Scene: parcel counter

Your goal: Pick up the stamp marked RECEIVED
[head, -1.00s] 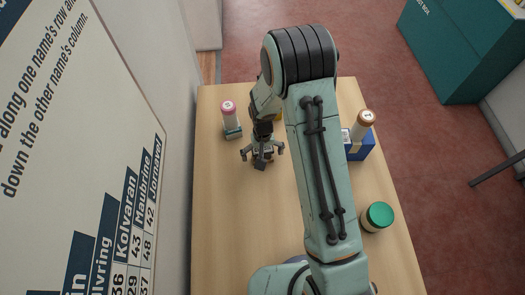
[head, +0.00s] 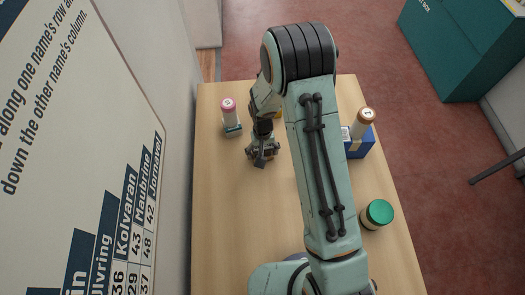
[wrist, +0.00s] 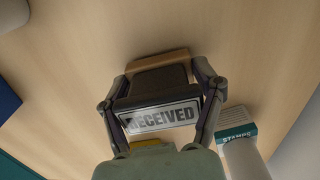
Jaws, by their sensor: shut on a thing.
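The stamp marked RECEIVED (wrist: 160,118) shows in the wrist view, a dark block with a pale label plate. My gripper (wrist: 162,100) is shut on it, with one finger against each side. In the head view my gripper (head: 262,152) is low over the wooden counter, left of my forearm, and mostly hides the stamp. I cannot tell whether the stamp touches the counter.
A pink-topped roll (head: 229,113) on a small box stands left of my gripper. A blue box (head: 361,144) with a brown-topped roll (head: 363,121) and a green-lidded jar (head: 378,214) stand at the right. The counter's front left (head: 225,230) is clear.

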